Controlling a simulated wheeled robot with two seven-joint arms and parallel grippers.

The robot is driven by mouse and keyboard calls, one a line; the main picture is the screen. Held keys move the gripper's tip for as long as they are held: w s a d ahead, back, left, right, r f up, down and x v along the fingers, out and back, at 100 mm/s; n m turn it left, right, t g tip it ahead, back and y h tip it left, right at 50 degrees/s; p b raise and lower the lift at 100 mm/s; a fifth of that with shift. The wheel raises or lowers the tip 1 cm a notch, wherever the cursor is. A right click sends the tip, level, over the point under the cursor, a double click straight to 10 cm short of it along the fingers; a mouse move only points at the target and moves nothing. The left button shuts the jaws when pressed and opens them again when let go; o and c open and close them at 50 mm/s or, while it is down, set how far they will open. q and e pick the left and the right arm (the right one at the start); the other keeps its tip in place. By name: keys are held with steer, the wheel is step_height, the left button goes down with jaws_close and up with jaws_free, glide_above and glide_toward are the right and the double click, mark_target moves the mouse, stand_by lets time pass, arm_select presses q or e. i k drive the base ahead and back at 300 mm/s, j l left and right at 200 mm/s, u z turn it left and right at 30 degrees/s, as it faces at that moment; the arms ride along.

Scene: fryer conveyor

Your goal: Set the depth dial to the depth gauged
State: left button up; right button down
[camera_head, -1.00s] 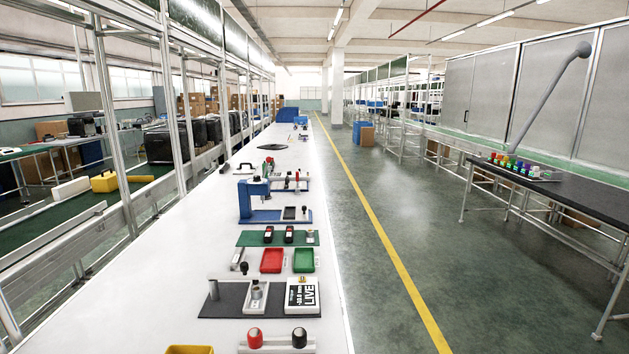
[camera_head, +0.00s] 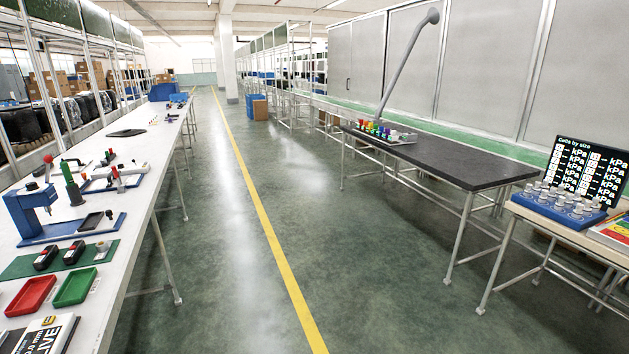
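I cannot make out a depth dial or a depth gauge for certain in the head view. A blue press-like stand (camera_head: 28,212) with a red-tipped lever stands on the long white bench at the left. A small dark block (camera_head: 91,222) lies on its blue base. In front of it a green mat (camera_head: 60,262) carries two black-and-red devices (camera_head: 74,253) and a small round knob-like part (camera_head: 102,247). A white box with large black lettering (camera_head: 38,336) is cut off at the lower left. Neither of my grippers is in view.
Red (camera_head: 31,296) and green (camera_head: 75,287) trays lie on the white bench (camera_head: 122,231). A yellow-lined aisle is clear. At right stand a black-topped table (camera_head: 463,160) with coloured items (camera_head: 376,128), and another table with a blue rack (camera_head: 559,206) and a kPa board (camera_head: 588,172).

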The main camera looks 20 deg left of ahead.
mark_target(33, 186)
steer(key=i+j+u, duration=0.15)
steer(key=i+u, duration=0.65)
steer(key=i+l+u, duration=0.15)
steer(key=i+u, duration=0.25)
steer(key=i, duration=0.1)
